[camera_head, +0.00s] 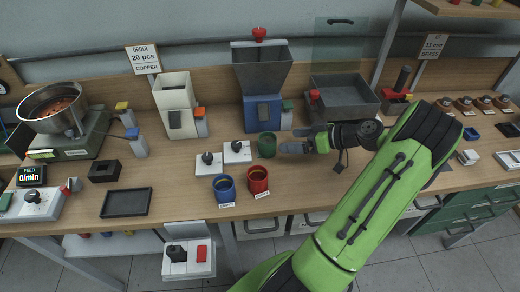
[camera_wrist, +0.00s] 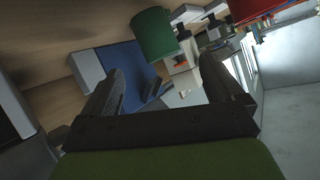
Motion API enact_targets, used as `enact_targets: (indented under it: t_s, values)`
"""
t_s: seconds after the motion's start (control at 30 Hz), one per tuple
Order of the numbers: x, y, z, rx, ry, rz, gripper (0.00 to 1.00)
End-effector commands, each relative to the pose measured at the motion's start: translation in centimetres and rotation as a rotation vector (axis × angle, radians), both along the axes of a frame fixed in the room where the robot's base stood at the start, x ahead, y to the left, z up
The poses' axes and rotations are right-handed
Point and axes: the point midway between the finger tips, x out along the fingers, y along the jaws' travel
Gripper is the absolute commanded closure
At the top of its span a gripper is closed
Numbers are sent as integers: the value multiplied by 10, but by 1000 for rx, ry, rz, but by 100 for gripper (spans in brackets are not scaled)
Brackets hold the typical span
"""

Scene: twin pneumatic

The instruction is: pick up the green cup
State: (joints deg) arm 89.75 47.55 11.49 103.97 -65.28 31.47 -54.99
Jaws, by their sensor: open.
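The green cup (camera_head: 267,145) stands upright on the wooden bench in front of the blue-based hopper machine. In the wrist view the green cup (camera_wrist: 153,33) shows at the top, tilted in the picture, beyond and between my fingers. My gripper (camera_head: 287,148) is just to the right of the cup, with its fingers pointing left toward it. In the wrist view my gripper (camera_wrist: 165,78) has its two fingers spread apart with nothing between them. I cannot tell the exact gap between fingertips and cup.
A blue cup (camera_head: 224,187) and a red cup (camera_head: 258,180) stand in front of the green cup. White switch boxes (camera_head: 237,153) are left of it. The blue-based machine (camera_head: 263,112) is close behind. A grey bin (camera_head: 342,97) stands behind my gripper. Bench space right of the red cup is clear.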

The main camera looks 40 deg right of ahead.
Motion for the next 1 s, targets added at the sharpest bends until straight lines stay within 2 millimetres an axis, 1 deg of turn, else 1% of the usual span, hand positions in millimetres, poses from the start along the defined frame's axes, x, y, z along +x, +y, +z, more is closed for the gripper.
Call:
enact_targets:
  t_s: [0.03,0.1,0.2,0.47,0.6,0.7,0.87,1.0]
  values:
    - [11,7,-8,3,1,5,6]
    - [25,14,-16,4,1,5,6]
    - [41,22,-25,2,3,4,6]
    - [65,32,-37,2,3,4,6]
    - [87,43,-49,4,5,4,6]
    - [95,46,-53,2,4,0,6]
    - [95,45,-52,1,4,-1,6]
    - [95,45,-52,1,4,-1,27]
